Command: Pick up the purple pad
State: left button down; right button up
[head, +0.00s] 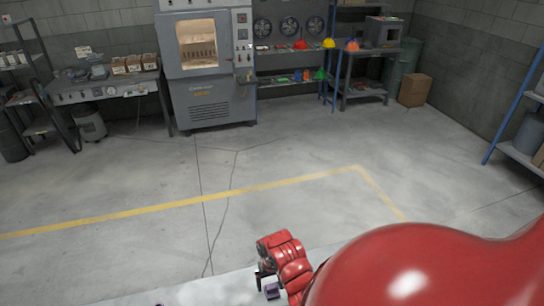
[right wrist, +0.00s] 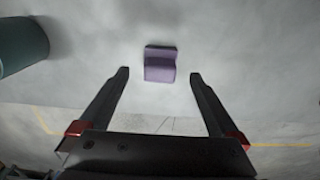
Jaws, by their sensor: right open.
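The purple pad (right wrist: 160,64) is a small, soft-violet block with a darker upper face, lying on a pale surface. In the right wrist view it sits centred, just beyond the fingertips and between their lines. It also shows small and purple-grey at the bottom of the head view (head: 272,291), beside my right gripper. My right gripper (right wrist: 160,76) is open, with both dark fingers spread wide and nothing between them. In the head view the red wrist and arm come in from the lower right and hide part of the surface. My left gripper is not in view.
A pale tabletop edge (head: 205,291) runs along the bottom of the head view. A dark green cylinder (right wrist: 20,45) stands at the left of the wrist view, apart from the pad. Beyond is open concrete floor with a yellow line (head: 200,200); a grey machine (head: 205,75) stands behind.

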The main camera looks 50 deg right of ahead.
notch_tip(320, 180, down, 5)
jog(key=b, duration=0.3)
jog(key=shift+f, duration=0.15)
jog(key=c, duration=1.5)
jog(key=shift+r, duration=0.25)
jog(key=shift+r, duration=0.35)
notch_tip(320, 180, up, 2)
jog(key=shift+w+r+p, duration=0.15)
jog(key=shift+r+p, duration=0.05)
jog(key=shift+p, duration=0.9)
jog(key=shift+s+a+r+p, duration=0.25)
jog(key=shift+s+a+p, duration=0.15)
jog(key=shift+s+p, duration=0.15)
jog(key=shift+s+a+r+p, duration=0.2)
jog(key=shift+s+a+p, duration=0.2)
jog(key=shift+s+p, duration=0.1)
jog(key=s+a, duration=0.9)
jog(key=shift+s+a+r, duration=0.25)
jog(key=shift+s+r, duration=0.05)
jog(key=shift+r, duration=0.1)
